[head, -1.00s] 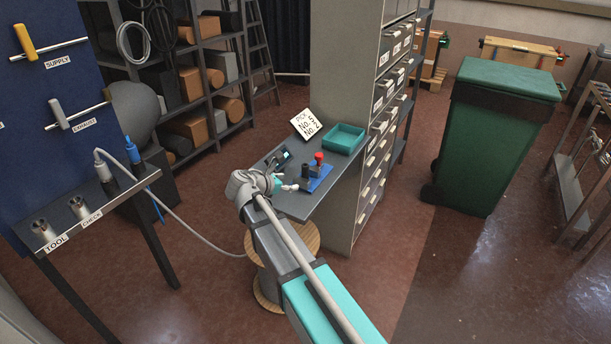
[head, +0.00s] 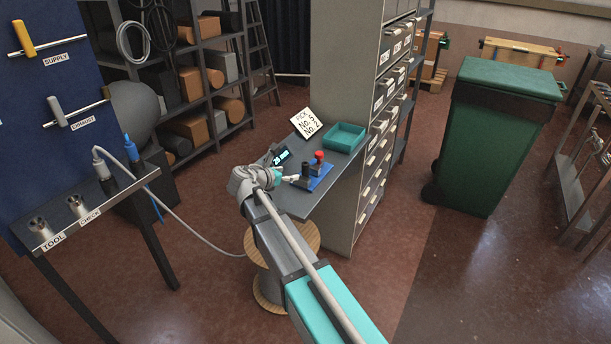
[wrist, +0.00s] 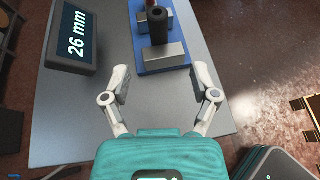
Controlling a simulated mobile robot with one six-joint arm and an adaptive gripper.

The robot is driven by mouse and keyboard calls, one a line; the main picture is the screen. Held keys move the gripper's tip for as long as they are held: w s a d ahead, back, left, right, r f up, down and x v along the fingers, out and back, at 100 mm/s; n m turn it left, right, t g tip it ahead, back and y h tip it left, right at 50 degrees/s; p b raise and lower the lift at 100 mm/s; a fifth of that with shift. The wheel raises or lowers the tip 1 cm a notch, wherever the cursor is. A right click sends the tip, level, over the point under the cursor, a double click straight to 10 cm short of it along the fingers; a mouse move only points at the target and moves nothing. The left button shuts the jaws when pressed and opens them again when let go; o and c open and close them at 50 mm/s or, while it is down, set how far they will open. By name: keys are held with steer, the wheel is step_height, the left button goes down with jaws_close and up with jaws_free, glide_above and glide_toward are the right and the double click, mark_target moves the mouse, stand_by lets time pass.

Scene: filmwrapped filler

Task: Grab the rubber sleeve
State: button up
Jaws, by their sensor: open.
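A black upright cylinder (head: 306,170), which looks like the rubber sleeve, stands on a blue base (head: 318,181) on the grey bench. In the wrist view the black cylinder (wrist: 158,24) stands by a grey block (wrist: 160,56) on the blue base (wrist: 143,66). A red-topped piece (head: 319,157) stands behind it. My gripper (head: 291,178) is just left of the blue base. In the wrist view my gripper (wrist: 161,72) is open and empty, its fingers spread in front of the cylinder and block, apart from the cylinder.
A display reading 26 mm (wrist: 76,38) is on the bench to the left. A teal tray (head: 344,138) and a pick card (head: 308,122) are at the back. A drawer cabinet (head: 345,75) stands right beside the bench (head: 297,208).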

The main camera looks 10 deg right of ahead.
mark_target(303, 171)
steer(key=shift+b+x, duration=0.75)
steer(key=shift+x, duration=1.75)
steer(key=b+x, duration=0.1)
steer(key=x, duration=0.1)
steer(key=b+x, duration=0.1)
steer(key=x, duration=0.1)
steer(key=shift+w+a+f, duration=0.1)
steer(key=shift+f, duration=0.25)
steer(key=shift+w+d+f, duration=0.1)
steer(key=shift+w+d, duration=0.25)
steer(key=shift+d, duration=0.05)
steer(key=shift+c, duration=0.3)
jaws_close()
